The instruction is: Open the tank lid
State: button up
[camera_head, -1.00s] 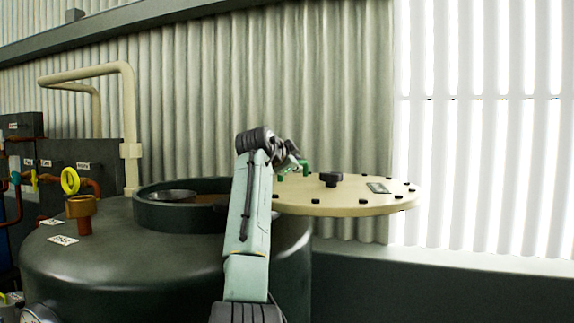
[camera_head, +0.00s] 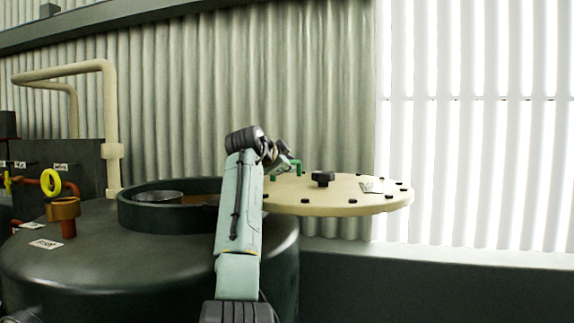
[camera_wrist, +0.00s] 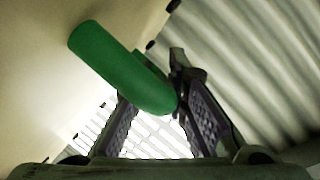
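The round cream tank lid (camera_head: 345,199) is swung out to the right of the dark tank (camera_head: 120,265), overhanging its right side. It lies flat, with a black knob and dark bolts. The tank's mouth (camera_head: 135,208) is largely uncovered, with its right part hidden behind my arm. A green handle (camera_head: 299,166) stands on the lid's far left part. In the wrist view the handle (camera_wrist: 120,68) is large, its bend between my fingers. My gripper (camera_wrist: 178,88) has its fingers apart. It is beside the handle, and contact is unclear.
An orange fitting (camera_head: 63,210) stands on the tank top at left. Pipes and a yellow handwheel (camera_head: 51,182) are farther left. A corrugated wall (camera_head: 320,90) stands behind the lid. The space right of the lid looks free.

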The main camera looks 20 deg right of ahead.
jog(key=o, duration=0.4)
jog(key=v, duration=1.2)
dwell(0.3)
